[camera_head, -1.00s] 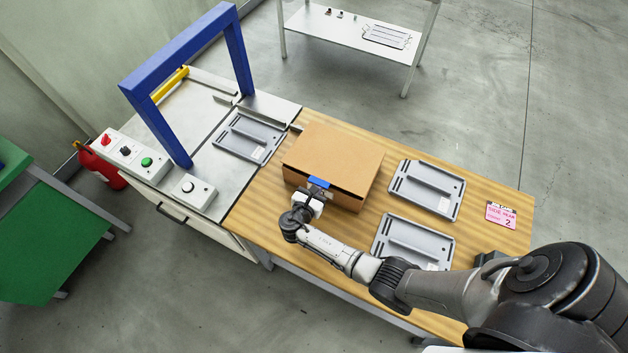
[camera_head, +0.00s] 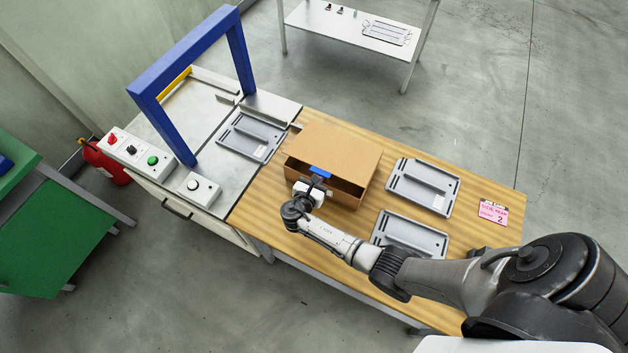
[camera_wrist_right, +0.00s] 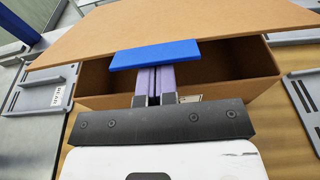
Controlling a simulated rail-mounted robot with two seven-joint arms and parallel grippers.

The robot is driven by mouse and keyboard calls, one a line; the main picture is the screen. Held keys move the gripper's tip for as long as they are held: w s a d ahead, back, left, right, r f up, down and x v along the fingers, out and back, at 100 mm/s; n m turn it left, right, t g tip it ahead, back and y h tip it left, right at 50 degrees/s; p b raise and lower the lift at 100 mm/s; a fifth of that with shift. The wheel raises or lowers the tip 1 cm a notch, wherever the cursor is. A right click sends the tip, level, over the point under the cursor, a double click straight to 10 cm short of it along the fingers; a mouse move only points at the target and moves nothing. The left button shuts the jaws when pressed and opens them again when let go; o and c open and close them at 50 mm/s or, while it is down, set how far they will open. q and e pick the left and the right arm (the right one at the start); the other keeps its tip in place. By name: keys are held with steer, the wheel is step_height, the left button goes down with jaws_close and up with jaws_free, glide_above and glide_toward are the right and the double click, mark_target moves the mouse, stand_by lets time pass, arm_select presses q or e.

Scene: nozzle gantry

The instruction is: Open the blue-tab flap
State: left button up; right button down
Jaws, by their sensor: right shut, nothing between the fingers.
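The cardboard box (camera_head: 348,190) stands on the wooden table, and its top flap (camera_head: 335,148) is tilted up a little at the near edge. A dark gap shows under the flap. The blue tab (camera_head: 320,172) sits at the middle of that edge; it also shows in the right wrist view (camera_wrist_right: 154,54). My right gripper (camera_head: 316,181) is shut and empty, with its fingertips (camera_wrist_right: 154,75) right under the blue tab at the box's front opening. Whether they touch the flap I cannot tell. My left gripper is not in view.
Grey trays lie right of the box (camera_head: 423,186), in front of it (camera_head: 410,237) and left of it (camera_head: 251,136). A blue gantry (camera_head: 163,125) and a button panel (camera_head: 134,152) stand at the left. A pink card (camera_head: 493,213) lies at the table's right end.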

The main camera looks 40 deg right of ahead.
mark_target(323, 170)
steer(key=shift+r, duration=0.1)
steer(key=shift+w+d+r+p, duration=0.1)
steer(key=shift+d+r+p, duration=0.3)
steer(key=shift+r+p, duration=0.25)
steer(key=shift+w+d+r+p, duration=0.15)
steer(key=shift+d+r+p, duration=0.25)
steer(key=shift+r+p, duration=0.3)
steer(key=shift+w+d+r+p, duration=0.1)
steer(key=shift+d+r+p, duration=0.3)
steer(key=shift+r+p, duration=0.25)
steer(key=shift+w+d+r+p, duration=0.15)
steer(key=shift+d+r+p, duration=0.15)
steer(key=shift+r+p, duration=0.25)
steer(key=shift+w+d+r+p, duration=0.1)
steer(key=shift+d+r+p, duration=0.2)
steer(key=shift+r+p, duration=0.2)
steer(key=shift+d+r, duration=0.1)
